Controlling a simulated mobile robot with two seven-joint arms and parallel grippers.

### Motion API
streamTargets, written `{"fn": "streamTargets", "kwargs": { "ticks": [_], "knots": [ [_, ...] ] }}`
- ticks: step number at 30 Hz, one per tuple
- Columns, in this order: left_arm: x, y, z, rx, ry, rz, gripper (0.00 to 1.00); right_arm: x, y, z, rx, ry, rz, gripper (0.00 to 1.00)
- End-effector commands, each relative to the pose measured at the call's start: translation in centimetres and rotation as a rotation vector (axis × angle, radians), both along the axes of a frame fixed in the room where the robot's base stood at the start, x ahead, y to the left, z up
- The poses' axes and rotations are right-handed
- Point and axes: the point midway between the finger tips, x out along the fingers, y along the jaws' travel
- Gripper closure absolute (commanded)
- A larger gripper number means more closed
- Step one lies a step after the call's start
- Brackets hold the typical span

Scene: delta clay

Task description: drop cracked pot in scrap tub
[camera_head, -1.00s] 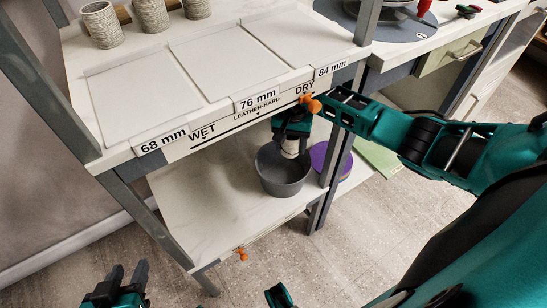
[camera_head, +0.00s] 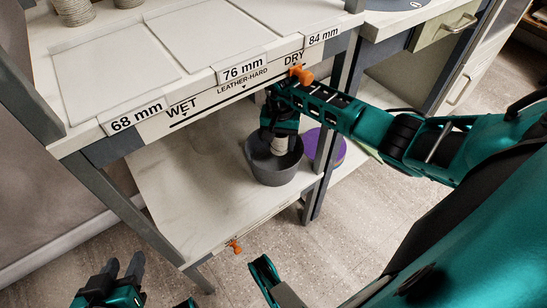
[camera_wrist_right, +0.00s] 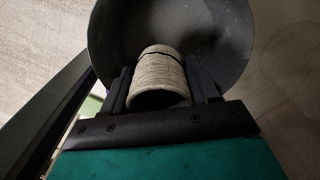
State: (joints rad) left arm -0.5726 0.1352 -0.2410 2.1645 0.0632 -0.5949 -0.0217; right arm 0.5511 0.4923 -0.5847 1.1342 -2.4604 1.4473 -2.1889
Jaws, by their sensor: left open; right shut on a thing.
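A small light grey ribbed pot (camera_head: 280,146) is held in my right gripper (camera_head: 279,134), at the mouth of a dark grey round tub (camera_head: 273,174) on the lower shelf. In the right wrist view the pot (camera_wrist_right: 160,72) sits between both fingers, with the tub wall (camera_wrist_right: 236,35) behind and around it. I cannot tell whether the pot touches the tub floor. My left gripper (camera_head: 124,266) is open and empty at the lower left, away from the tub.
Above the lower shelf (camera_head: 190,195) is a rack board with labels 68 mm, 76 mm and 84 mm (camera_head: 323,37). Other ribbed pots (camera_head: 74,10) stand on it at the back. A purple round thing (camera_head: 328,146) is right of the tub, behind a grey post (camera_head: 327,165).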

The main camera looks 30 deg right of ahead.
Motion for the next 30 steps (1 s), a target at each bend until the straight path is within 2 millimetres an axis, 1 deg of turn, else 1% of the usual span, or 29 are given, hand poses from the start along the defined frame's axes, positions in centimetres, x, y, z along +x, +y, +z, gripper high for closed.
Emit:
{"fn": "streamTargets", "kwargs": {
  "ticks": [2,3,12,19,22,26,30],
  "knots": [
    [0.1,0.0,0.1,0.000,-0.003,0.000,0.57,0.0,0.0,0.1,0.000,0.000,0.000,0.73],
    [0.1,0.0,0.2,0.000,-0.003,0.000,0.57,0.0,0.0,0.1,0.000,0.000,0.000,0.39],
    [0.2,0.2,0.1,0.003,-0.006,0.005,0.57,0.0,0.0,0.1,0.000,0.000,0.000,0.11],
    [0.3,0.5,-0.2,0.008,-0.003,0.006,0.57,0.0,0.0,0.1,-0.001,0.001,0.000,0.11],
    [0.2,0.5,0.3,0.008,-0.003,0.006,0.57,0.0,0.0,0.7,-0.001,0.000,0.000,0.11],
    [0.2,0.4,1.7,0.006,-0.003,0.005,0.57,0.1,-0.1,2.4,-0.002,-0.002,0.001,0.11],
    [0.2,0.4,3.8,0.006,-0.003,0.004,0.57,0.1,-0.1,5.0,-0.002,-0.002,0.000,0.11]
  ]
}}
